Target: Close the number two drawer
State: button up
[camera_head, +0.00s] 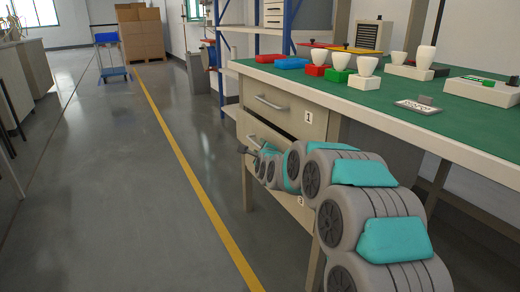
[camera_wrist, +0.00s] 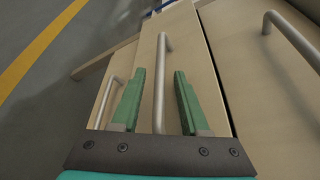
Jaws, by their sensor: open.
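The number two drawer (camera_head: 262,132) is the one below the drawer marked 1 in the bench. My gripper (camera_head: 246,151) is at this drawer's front, small and partly hidden by my arm. In the wrist view my gripper (camera_wrist: 158,102) is open, with green fingers on either side of a grey bar handle (camera_wrist: 160,75). I cannot tell whether they touch it.
The drawer marked 1 (camera_head: 285,110) is above, its handle (camera_wrist: 290,35) at the right in the wrist view. Another handle (camera_wrist: 106,98) is at the left there. The green bench top (camera_head: 300,83) holds bulbs on coloured bases. The floor left of the bench is clear.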

jog(key=shift+c, duration=0.4)
grip_shut()
jog(key=shift+f, duration=0.1)
dwell(0.9)
